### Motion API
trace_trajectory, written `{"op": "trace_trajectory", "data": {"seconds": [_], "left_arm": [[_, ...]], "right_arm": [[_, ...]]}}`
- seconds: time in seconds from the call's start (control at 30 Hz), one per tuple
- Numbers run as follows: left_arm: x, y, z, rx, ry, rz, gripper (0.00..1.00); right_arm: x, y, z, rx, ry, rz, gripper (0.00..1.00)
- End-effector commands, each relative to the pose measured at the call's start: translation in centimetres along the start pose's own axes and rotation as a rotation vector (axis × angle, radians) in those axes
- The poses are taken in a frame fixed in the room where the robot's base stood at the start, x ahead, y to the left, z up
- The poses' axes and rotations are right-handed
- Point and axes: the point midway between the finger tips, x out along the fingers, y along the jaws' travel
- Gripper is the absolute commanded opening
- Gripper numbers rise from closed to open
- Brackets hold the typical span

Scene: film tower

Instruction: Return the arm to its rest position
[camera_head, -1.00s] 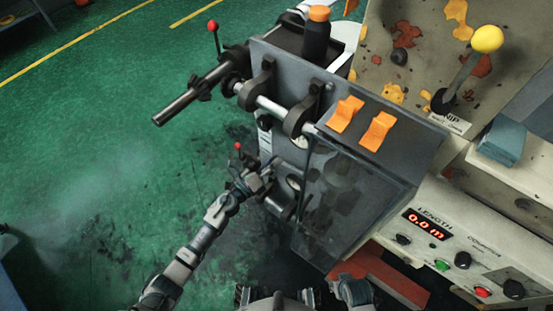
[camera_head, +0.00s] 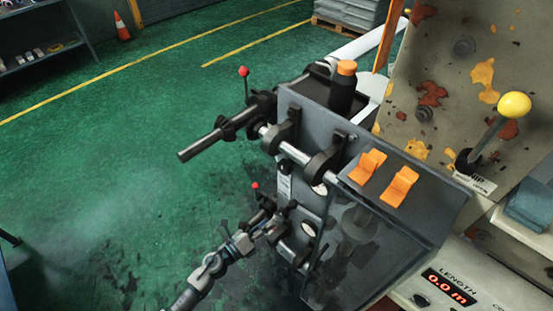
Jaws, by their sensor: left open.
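My left arm (camera_head: 205,275) reaches up from the bottom edge, left of the grey machine. My left gripper (camera_head: 268,228) is open at the machine's lower left side, close to the lower shaft with a red-knobbed lever (camera_head: 255,187). I cannot tell whether its fingers touch the shaft. My right gripper is not in view.
The grey machine box (camera_head: 330,140) carries an upper roller shaft (camera_head: 205,146), two orange switches (camera_head: 383,177) and an orange-capped bottle (camera_head: 344,86). A yellow-knobbed lever (camera_head: 513,105) and length display (camera_head: 450,286) stand right. Green floor (camera_head: 110,170) at left is clear.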

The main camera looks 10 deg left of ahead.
Motion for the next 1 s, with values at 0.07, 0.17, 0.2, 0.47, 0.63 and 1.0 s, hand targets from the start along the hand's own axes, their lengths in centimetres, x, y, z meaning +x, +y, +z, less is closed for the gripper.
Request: {"op": "trace_trajectory", "data": {"seconds": [0.07, 0.17, 0.2, 0.47, 0.63, 1.0], "left_arm": [[0.0, 0.0, 0.0, 0.000, 0.000, 0.000, 0.62], [-0.1, 0.3, 0.1, -0.025, -0.013, 0.011, 0.62], [-0.3, 0.8, 0.3, -0.072, -0.038, 0.032, 0.62], [-8.8, 13.1, -2.2, -0.875, -0.481, 0.438, 0.62], [-18.5, 19.8, -10.5, -1.372, -0.816, 0.761, 0.62], [-33.4, 19.7, -27.8, -1.937, -1.336, 1.283, 0.62]], "right_arm": [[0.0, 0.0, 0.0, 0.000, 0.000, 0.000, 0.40], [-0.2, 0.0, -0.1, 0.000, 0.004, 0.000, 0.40], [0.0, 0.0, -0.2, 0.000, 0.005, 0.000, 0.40], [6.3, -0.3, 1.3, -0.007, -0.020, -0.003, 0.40], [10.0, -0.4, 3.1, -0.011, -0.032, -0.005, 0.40], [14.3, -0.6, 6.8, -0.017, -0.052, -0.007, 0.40]]}}
